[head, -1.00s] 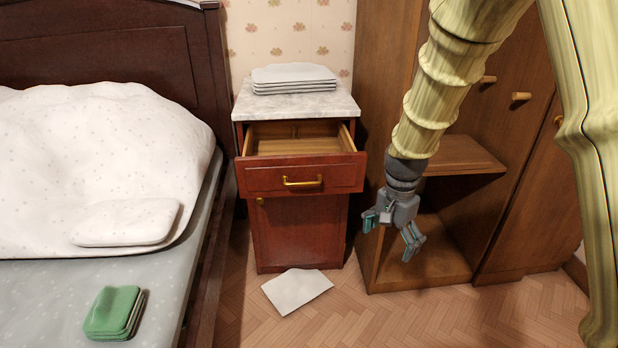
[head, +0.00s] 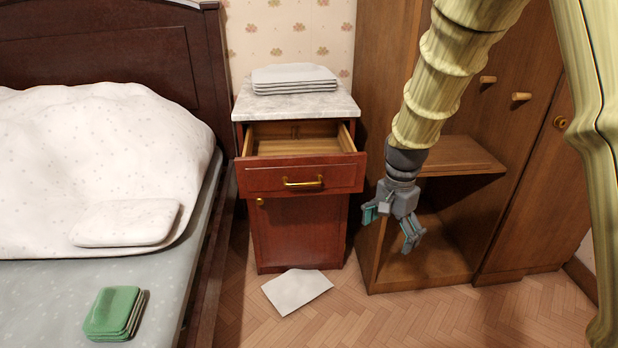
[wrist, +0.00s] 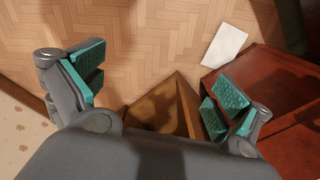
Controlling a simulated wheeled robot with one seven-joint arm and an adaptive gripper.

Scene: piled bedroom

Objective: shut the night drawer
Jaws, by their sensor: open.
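The night drawer (head: 301,179) is the top drawer of a dark red bedside cabinet (head: 300,234) with a pale marble top. It is pulled out, and its inside looks empty where I can see it. A brass handle (head: 303,182) is on its front. My gripper (head: 390,228) is open and empty, pointing down to the right of the drawer and apart from it in the head view. In the wrist view my gripper's teal-padded fingers (wrist: 160,90) are spread, with red cabinet wood (wrist: 270,88) beyond the right finger.
Folded white cloths (head: 294,79) lie on the marble top. A white sheet (head: 297,290) lies on the floor before the cabinet. The bed (head: 40,290) stands at the left, with green folded cloths (head: 114,312). An open-shelved wardrobe (head: 450,270) stands at the right, behind my gripper.

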